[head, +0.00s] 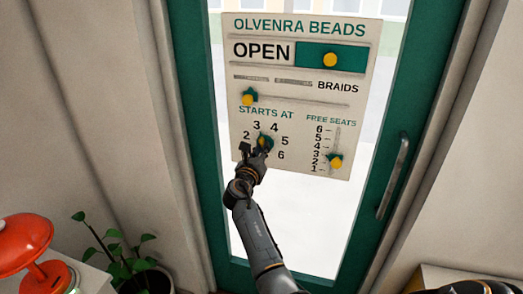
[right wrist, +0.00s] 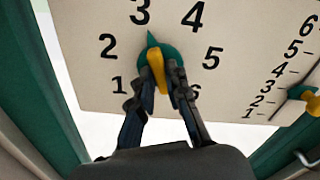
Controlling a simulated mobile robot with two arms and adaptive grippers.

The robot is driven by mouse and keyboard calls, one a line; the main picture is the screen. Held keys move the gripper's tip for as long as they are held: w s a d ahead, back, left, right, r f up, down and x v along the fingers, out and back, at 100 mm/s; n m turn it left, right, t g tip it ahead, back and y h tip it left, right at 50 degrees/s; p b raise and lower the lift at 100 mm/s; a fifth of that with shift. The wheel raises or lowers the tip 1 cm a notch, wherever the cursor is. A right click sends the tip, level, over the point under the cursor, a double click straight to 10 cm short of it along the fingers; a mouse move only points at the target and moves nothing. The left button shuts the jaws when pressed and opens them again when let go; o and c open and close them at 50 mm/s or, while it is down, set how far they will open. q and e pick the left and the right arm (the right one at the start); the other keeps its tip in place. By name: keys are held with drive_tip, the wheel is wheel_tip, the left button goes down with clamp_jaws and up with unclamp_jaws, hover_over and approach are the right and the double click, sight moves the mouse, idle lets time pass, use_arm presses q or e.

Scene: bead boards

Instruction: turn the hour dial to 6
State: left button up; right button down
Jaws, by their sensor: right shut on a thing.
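The hour dial (head: 267,140) is a round green dial with a yellow grip, under "STARTS AT" on the white board (head: 297,100). Numbers 2 to 6 show around it in the head view; 1 is hidden there but shows in the right wrist view. In that view the green pointer of the dial (right wrist: 151,40) points up and slightly left, about at the 3. My right gripper (head: 261,148) is at the dial, its two fingers shut on the yellow grip (right wrist: 157,68). The 6 is partly hidden behind a finger in the wrist view. My left gripper is not in view.
The board hangs on a green-framed glass door with a metal handle (head: 392,178). The free-seats slider (head: 336,161) is right of the dial, the braids slider (head: 248,98) above left. A potted plant (head: 118,262) and red lamp (head: 30,245) stand lower left.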

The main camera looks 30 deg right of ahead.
drive_tip(key=m+b, duration=1.9)
drive_tip(key=m, duration=1)
drive_tip(key=shift+r+m, duration=0.1)
drive_tip(key=shift+m, duration=0.3)
drive_tip(key=shift+r, duration=0.1)
